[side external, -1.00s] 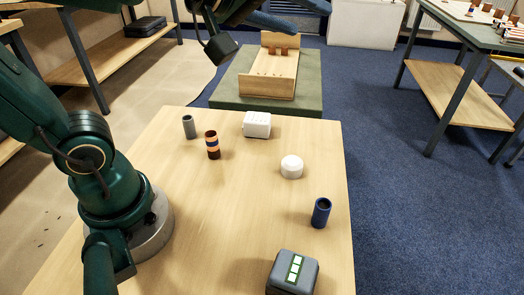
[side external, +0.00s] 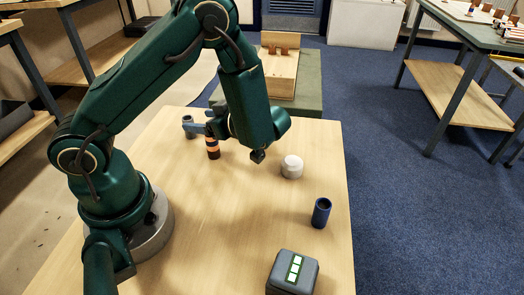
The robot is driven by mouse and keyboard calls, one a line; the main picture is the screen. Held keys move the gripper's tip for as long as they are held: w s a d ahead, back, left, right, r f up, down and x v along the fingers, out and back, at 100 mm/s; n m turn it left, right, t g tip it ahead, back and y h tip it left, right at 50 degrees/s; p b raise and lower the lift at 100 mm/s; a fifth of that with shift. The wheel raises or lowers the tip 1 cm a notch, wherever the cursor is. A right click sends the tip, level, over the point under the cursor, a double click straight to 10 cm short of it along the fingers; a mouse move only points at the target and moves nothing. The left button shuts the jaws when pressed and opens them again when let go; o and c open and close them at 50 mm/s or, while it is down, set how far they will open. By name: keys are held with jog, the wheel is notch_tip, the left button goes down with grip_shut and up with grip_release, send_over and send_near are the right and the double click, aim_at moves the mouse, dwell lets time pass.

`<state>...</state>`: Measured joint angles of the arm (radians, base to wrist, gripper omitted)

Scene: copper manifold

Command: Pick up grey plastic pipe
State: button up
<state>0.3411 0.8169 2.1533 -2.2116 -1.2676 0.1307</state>
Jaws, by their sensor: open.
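The grey plastic pipe (side external: 190,134) stands upright near the table's far left edge, its upper part partly covered by my gripper. My gripper (side external: 189,124) is open, reaches in from the right and is at the pipe's upper part. I cannot tell whether the fingers touch the pipe or sit on both sides of it.
A copper-and-dark banded pipe (side external: 212,150) stands close by on the right, partly behind my arm. A white round cap (side external: 292,167), a blue pipe (side external: 321,212) and a grey box with light squares (side external: 293,272) stand further right. The table's middle (side external: 230,215) is clear.

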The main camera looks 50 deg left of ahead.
aim_at(191, 121)
jog(key=shift+s+f, duration=0.1)
jog(key=shift+f, duration=0.15)
jog(key=shift+x, duration=2.45)
grip_shut()
